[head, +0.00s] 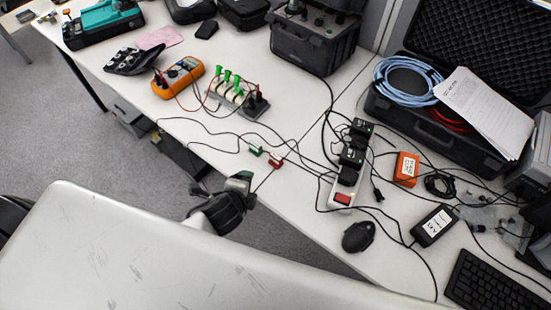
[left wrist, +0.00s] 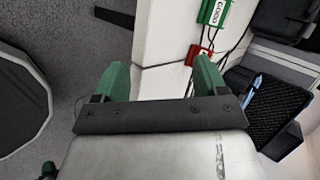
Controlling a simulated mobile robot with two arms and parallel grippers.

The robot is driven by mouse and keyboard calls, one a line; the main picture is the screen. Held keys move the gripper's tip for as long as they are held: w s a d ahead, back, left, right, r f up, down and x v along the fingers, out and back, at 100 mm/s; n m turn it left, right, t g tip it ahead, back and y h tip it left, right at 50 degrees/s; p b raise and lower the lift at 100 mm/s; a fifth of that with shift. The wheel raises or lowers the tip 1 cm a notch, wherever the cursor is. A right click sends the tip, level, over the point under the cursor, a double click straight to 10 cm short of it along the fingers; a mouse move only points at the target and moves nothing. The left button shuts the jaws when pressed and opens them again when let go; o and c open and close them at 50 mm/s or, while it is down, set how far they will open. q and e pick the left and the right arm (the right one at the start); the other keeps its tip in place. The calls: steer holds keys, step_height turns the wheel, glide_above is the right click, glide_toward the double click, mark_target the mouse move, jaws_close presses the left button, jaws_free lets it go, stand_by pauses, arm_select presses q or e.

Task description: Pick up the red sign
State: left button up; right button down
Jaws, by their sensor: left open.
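The red sign (head: 276,161) lies near the front edge of the white table (head: 300,200), with a dark cable beside it. It also shows in the left wrist view (left wrist: 198,54), above the right-hand finger. A green sign (head: 256,151) with white lettering lies close by, and it shows at the top of the left wrist view (left wrist: 214,12). My left gripper (head: 246,182) is at the table's front edge, a little short of the red sign. In the left wrist view its green fingers (left wrist: 161,78) are apart with nothing between them. My right gripper is not in view.
Thin cables cross the table around both signs. A power strip (head: 341,198) with black adapters and a black mouse (head: 358,237) are to the right. An orange multimeter (head: 179,78) and a terminal block (head: 238,97) are further back. Bare tabletop lies in front of the signs.

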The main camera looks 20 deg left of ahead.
mark_target(274, 158)
arm_select(q)
steer(key=w+r+m+t+h, duration=0.1)
steer(key=m, duration=0.3)
steer(key=w+d+r+m+t+h, duration=0.1)
steer(key=w+m, duration=0.1)
steer(key=m, duration=0.3)
steer(key=w+m+t, duration=0.1)
steer(key=m, duration=0.3)
steer(key=shift+w+d+r+h, duration=0.35)
steer(key=shift+r+h, duration=0.05)
steer(key=m, duration=0.3)
steer(key=m+h, duration=0.1)
steer(key=shift+w+d+r+t, duration=0.1)
steer(key=shift+w+d+t, duration=0.05)
steer(key=shift+w+t, duration=0.15)
steer(key=m, duration=0.2)
steer(key=m+h, duration=0.1)
steer(key=m, duration=0.2)
steer(key=shift+h, duration=0.3)
steer(key=shift+w+d+f+m, duration=0.15)
steer(key=shift+w+f+m, duration=0.1)
steer(key=shift+m, duration=0.45)
steer(key=x, duration=0.4)
steer(key=shift+w+d+f, duration=0.15)
steer(key=shift+w+d, duration=0.05)
steer(key=x, duration=0.5)
steer(key=shift+w+a+f, duration=0.1)
steer(key=shift+w+f, duration=0.15)
steer(key=shift+f, duration=0.15)
steer(key=shift+s, duration=0.1)
